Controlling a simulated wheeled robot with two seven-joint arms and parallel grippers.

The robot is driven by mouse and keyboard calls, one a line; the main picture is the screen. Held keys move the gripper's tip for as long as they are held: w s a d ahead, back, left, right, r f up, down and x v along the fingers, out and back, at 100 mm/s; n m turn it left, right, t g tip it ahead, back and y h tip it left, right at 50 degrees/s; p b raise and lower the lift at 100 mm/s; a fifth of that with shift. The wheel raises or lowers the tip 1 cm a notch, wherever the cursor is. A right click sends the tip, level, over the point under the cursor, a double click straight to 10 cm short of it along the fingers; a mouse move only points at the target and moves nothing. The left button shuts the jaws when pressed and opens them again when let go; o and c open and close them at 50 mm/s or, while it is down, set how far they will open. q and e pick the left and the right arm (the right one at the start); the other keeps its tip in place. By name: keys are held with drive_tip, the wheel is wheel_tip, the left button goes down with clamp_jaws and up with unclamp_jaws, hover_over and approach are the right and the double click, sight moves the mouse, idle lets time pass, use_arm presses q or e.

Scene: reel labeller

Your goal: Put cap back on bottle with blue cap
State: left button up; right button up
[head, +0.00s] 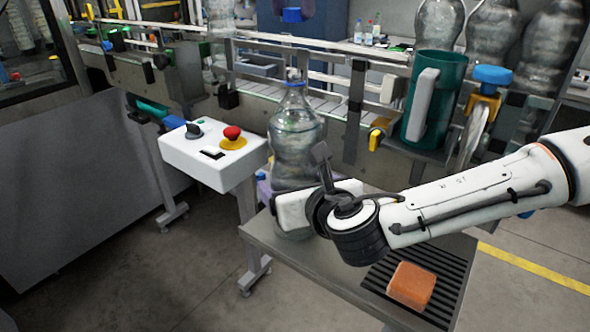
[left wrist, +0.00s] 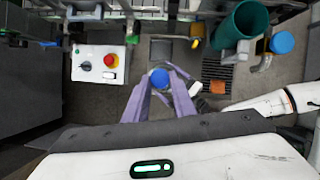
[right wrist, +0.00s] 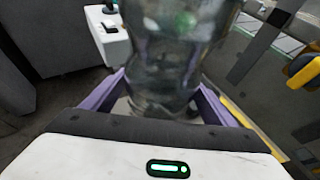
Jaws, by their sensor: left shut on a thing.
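The clear bottle (head: 294,135) is upright, with a narrow blue band at its neck. It fills the middle of the right wrist view (right wrist: 175,55). My right gripper (right wrist: 165,100) has its purple fingers on both sides of the bottle, low on its body, and appears shut on it. A blue cap (head: 291,14) is high above the bottle's neck, with a clear gap between them. In the left wrist view the blue cap (left wrist: 160,78) is between the purple fingertips of my left gripper (left wrist: 160,84), which points down.
A white control box (head: 213,155) with a red button stands left of the bottle. A small metal table (head: 330,275) holds an orange block (head: 411,286) on a black grille. Behind are a conveyor rail (head: 250,95), a green container (head: 455,80) and a blue knob (head: 493,75).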

sight(290, 21)
drive_tip(key=c, duration=1.2)
use_arm(q)
drive_tip(key=shift+f, duration=0.1)
drive_tip(key=shift+f, duration=2.35)
drive_tip(key=shift+f, duration=0.9)
drive_tip(key=shift+f, duration=0.6)
use_arm(e)
drive_tip(key=shift+r, duration=0.1)
